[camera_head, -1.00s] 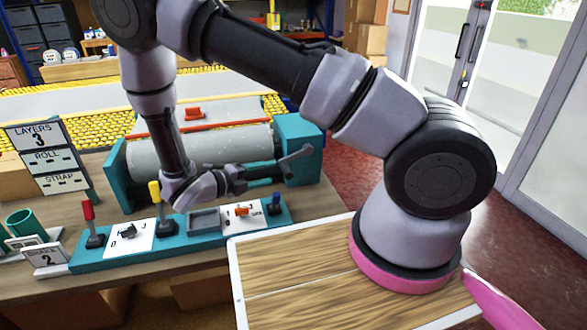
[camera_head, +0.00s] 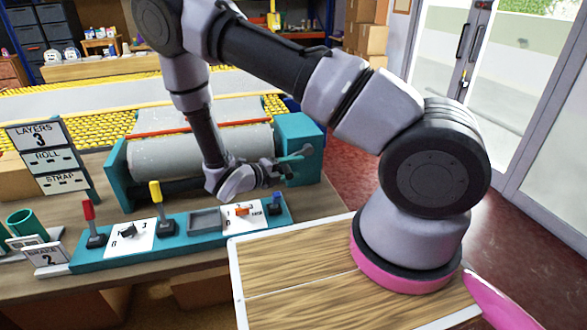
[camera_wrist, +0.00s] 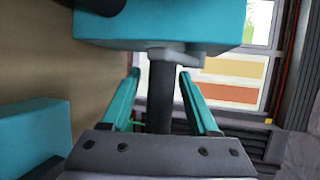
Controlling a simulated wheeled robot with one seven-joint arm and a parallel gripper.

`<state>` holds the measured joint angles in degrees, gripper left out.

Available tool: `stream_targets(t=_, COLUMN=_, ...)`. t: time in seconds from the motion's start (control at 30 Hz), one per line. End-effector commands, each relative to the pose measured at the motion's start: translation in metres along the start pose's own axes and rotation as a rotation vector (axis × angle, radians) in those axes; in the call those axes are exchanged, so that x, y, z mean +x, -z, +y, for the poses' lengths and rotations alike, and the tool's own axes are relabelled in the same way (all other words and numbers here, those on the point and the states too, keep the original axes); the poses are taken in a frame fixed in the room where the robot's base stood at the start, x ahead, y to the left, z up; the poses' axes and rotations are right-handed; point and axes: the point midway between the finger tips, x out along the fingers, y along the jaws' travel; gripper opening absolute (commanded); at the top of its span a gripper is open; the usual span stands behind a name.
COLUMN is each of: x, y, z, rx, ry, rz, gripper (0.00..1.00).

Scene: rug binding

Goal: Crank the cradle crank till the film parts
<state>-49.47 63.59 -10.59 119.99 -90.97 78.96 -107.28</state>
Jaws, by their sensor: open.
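The cradle crank (camera_head: 300,154) is a grey lever on the teal end block (camera_head: 302,128) at the right end of the cradle. In the wrist view its dark handle (camera_wrist: 161,95) stands between the two teal fingers of my gripper (camera_wrist: 160,90), with a gap on each side. My gripper is open; in the head view it (camera_head: 284,172) is at the crank, partly hiding it. The grey roll (camera_head: 165,157) lies in the cradle behind my forearm. I cannot make out the film's edge or any parting.
A teal control panel (camera_head: 92,258) with red, yellow and blue levers runs along the bench front, below my gripper. A sign reading LAYERS 3 (camera_head: 36,137) stands at left. A wood-topped surface (camera_head: 300,280) lies in front. Yellow rollers (camera_head: 85,129) lie behind the cradle.

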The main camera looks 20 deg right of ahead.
Motion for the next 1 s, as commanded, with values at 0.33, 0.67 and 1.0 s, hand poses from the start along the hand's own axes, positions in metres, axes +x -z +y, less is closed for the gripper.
stream_targets(t=0.33, x=-0.0003, y=-0.0001, z=0.0, rx=0.001, ry=0.0, rz=0.0, gripper=0.0)
stream_targets(t=0.67, x=-0.0004, y=-0.0002, z=-0.0001, rx=0.001, ry=0.0, rz=0.0, gripper=0.0)
stream_targets(t=1.0, x=-0.0005, y=-0.0003, z=-0.0001, rx=0.001, ry=0.0, rz=0.0, gripper=0.0)
